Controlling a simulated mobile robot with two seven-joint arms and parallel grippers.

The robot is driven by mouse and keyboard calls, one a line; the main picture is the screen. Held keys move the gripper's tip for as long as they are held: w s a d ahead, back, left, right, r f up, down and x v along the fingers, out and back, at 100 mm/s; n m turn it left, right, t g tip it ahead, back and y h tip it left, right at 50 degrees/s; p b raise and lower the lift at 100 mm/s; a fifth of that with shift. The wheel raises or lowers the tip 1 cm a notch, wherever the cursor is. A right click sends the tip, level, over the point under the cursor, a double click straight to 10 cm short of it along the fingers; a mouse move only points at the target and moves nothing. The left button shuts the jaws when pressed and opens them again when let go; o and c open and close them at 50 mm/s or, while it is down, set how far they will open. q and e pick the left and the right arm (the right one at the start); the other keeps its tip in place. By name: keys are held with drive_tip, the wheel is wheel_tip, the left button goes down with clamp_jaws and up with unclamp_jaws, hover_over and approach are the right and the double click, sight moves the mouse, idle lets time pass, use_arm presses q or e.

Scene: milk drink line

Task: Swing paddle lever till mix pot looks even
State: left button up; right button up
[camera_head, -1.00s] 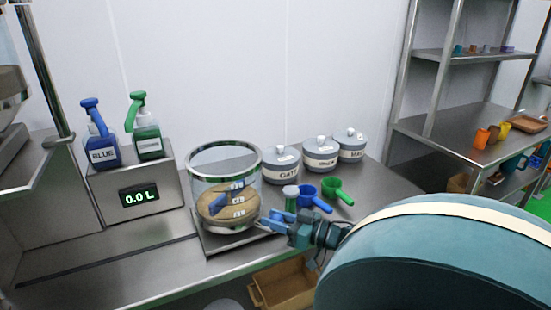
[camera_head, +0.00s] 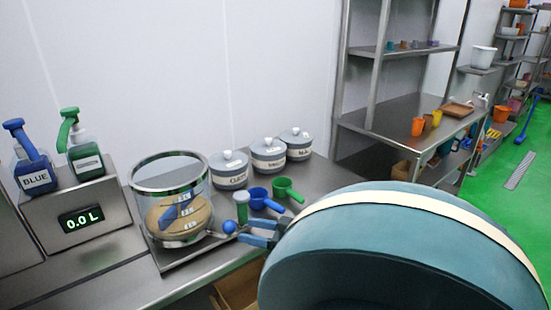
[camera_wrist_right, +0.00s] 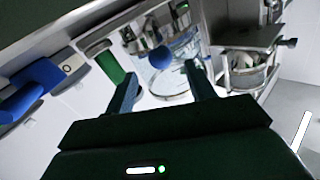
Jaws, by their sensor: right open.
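The mix pot (camera_head: 170,188) is a clear cylinder with a metal rim, on a metal base on the counter. Tan-brown contents lie in its lower part, with a blue paddle (camera_head: 180,208) and small white labels among them. The contents look mostly one tan colour; fine detail is too small to judge. A blue ball knob (camera_head: 229,227) sits at the pot's right side on the paddle lever. My right gripper (camera_head: 247,231) is open, just right of the knob. In the right wrist view, the knob (camera_wrist_right: 161,57) shows between and beyond the open fingers (camera_wrist_right: 161,72). My left gripper is out of view.
Three lidded grey pots (camera_head: 268,158) line the wall. Left, blue and green pump bottles (camera_head: 84,158) stand on a box reading 0.0 L (camera_head: 82,219).

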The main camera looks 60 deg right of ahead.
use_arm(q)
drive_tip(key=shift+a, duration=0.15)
use_arm(e)
drive_tip(key=v, duration=0.6)
drive_tip(key=shift+s, duration=0.15)
idle(0.5)
